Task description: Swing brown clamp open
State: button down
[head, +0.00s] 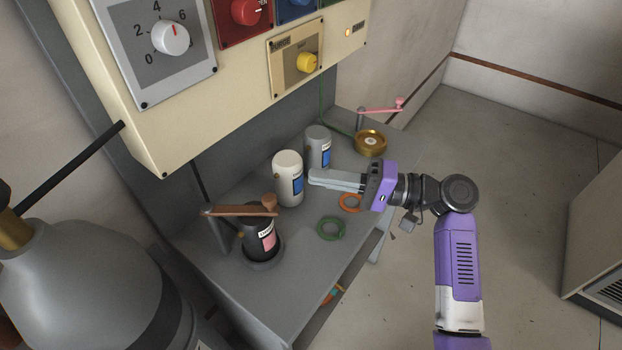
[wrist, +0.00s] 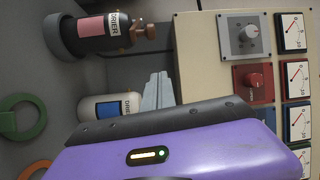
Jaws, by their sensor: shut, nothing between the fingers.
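The brown clamp (head: 240,208) is a flat bar lying across the top of a dark canister (head: 262,238) with a pink label, at the front left of the grey bench. It is pivoted on a grey post at its left and has a brown knob (head: 269,201) at its right end. In the wrist view the knob (wrist: 145,32) shows beside the dark canister (wrist: 98,30). My gripper (head: 312,177) is shut and empty, beside the white canister and apart from the clamp, to its right. In the wrist view its grey fingers (wrist: 158,92) show partly behind the purple housing.
The white canister (head: 287,178) and grey canister (head: 318,147) stand near my fingers. A green ring (head: 331,229) and an orange ring (head: 350,203) lie on the bench (head: 205,262). A pink clamp (head: 380,108) stands swung away from a brass cup (head: 370,144). A cream panel (head: 225,105) overhangs the bench.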

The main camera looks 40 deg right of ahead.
jog(key=w+a+p, duration=0.2)
jog(key=a+p, duration=0.1)
jog(key=a, duration=0.4)
jog(key=shift+w+a, duration=0.25)
jog(key=shift+a, duration=0.1)
jog(key=shift+s, duration=0.1)
